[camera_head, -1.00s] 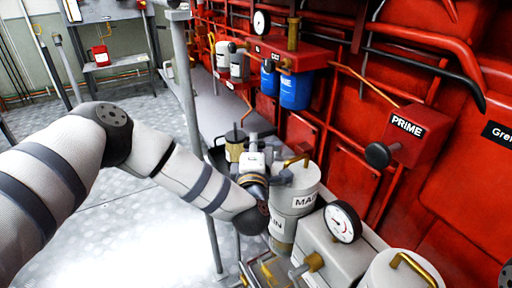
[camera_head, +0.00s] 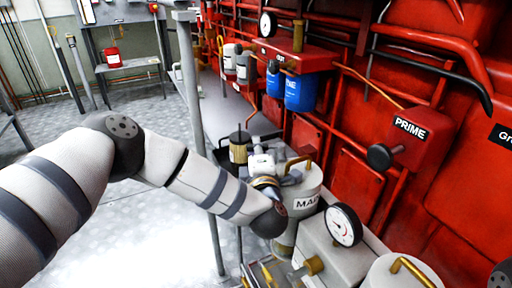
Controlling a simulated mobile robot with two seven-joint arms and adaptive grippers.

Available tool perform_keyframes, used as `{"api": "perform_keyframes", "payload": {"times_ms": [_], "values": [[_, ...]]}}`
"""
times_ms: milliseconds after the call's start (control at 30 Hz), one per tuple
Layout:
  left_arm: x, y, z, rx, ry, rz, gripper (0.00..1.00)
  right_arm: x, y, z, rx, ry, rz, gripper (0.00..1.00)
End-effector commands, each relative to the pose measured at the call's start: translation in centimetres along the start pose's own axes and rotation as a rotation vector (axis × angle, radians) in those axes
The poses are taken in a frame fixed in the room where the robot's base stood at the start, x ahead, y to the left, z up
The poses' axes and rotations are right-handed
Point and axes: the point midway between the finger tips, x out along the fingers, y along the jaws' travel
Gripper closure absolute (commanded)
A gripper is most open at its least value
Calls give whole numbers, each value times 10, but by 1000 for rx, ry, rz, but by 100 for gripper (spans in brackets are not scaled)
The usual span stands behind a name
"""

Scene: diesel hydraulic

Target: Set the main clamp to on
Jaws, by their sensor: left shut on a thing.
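The pale grey canister (camera_head: 310,193), with a label partly reading "MAIN", stands at lower centre with a brass handle (camera_head: 302,160) on its lid. My left arm comes in from the left, and its wrist bends in front of the canister. My left gripper (camera_head: 284,178) is shut at the canister's upper left side. The part in its fingers is small and mostly hidden; it appears to be the main clamp. I cannot read the clamp's setting.
A round gauge (camera_head: 343,225) on a pale box and another canister (camera_head: 395,276) with a brass handle stand at front right. A small canister (camera_head: 238,149) stands behind my gripper. A grey post (camera_head: 194,110) rises beside my arm. Red engine panels and a PRIME knob (camera_head: 379,156) bound the right.

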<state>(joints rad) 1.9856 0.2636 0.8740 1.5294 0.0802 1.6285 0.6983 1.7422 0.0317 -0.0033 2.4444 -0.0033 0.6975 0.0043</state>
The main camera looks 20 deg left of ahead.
Motion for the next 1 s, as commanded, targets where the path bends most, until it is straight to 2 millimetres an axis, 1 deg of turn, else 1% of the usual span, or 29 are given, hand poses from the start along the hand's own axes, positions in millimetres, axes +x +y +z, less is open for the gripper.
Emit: {"api": "perform_keyframes", "payload": {"times_ms": [67,100,167,467,567,700,800,900,1000], "values": [[0,1,1,-1,-3,1,100,0,0,0,0,0,0,100],[0,1,1,-1,-3,1,80,0,0,0,0,0,0,100],[0,1,1,-1,-2,1,68,0,0,0,0,0,0,100],[-2,0,0,0,-2,0,68,0,0,0,0,0,0,100],[-15,0,1,0,-4,-2,68,0,0,0,0,0,0,100],[-46,0,1,0,-5,-1,68,0,0,0,0,0,0,100],[-64,0,2,0,-5,-1,68,0,0,0,0,0,0,100],[-73,0,1,-1,-4,0,68,0,0,0,0,0,0,100],[-76,0,1,-1,-2,1,68,0,0,0,0,0,0,100]]}}
